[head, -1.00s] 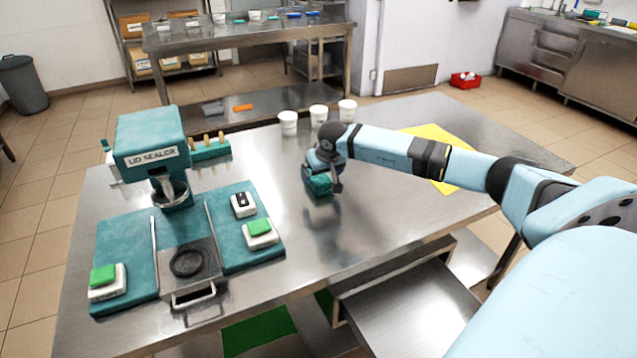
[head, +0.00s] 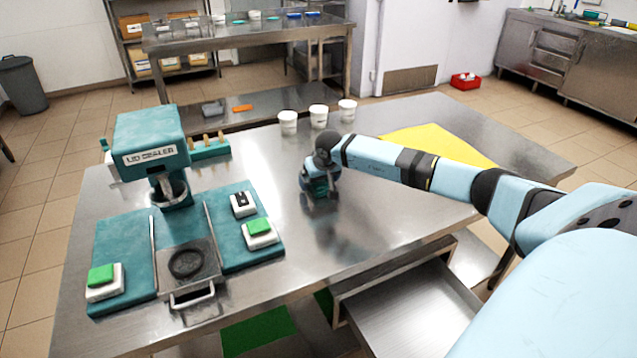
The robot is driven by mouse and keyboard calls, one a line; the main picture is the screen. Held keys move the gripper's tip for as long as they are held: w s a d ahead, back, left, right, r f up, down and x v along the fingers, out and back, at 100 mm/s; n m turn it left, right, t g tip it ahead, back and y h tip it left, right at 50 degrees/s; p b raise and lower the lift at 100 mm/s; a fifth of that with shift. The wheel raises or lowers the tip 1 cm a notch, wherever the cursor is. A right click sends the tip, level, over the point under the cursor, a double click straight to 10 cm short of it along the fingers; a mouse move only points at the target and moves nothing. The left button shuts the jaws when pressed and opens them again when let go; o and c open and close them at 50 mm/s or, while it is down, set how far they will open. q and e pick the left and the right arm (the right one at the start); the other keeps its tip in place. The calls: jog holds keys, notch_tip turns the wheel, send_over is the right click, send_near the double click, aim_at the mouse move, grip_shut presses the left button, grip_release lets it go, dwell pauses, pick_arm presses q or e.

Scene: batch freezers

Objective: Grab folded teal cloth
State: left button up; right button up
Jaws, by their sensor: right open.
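My right gripper (head: 321,193) is low over the middle of the steel table, pointing down, with its jaws open. A small dark teal patch (head: 319,186) shows at its fingers. It may be the folded teal cloth, but the hand and wrist cover most of it and I cannot make out folds or edges. I cannot tell whether the fingers touch it or stand around it. No other folded cloth shows clearly on the table. My left gripper is out of view.
The teal lid sealer (head: 150,145) stands on the left of the table (head: 350,235). Several white tubs (head: 318,116) stand behind my gripper. A yellow sheet (head: 440,143) lies behind my forearm. An open drawer (head: 410,310) juts out at the front. The tabletop around the gripper is clear.

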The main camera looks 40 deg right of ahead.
dwell(0.4)
jog(key=c, duration=1)
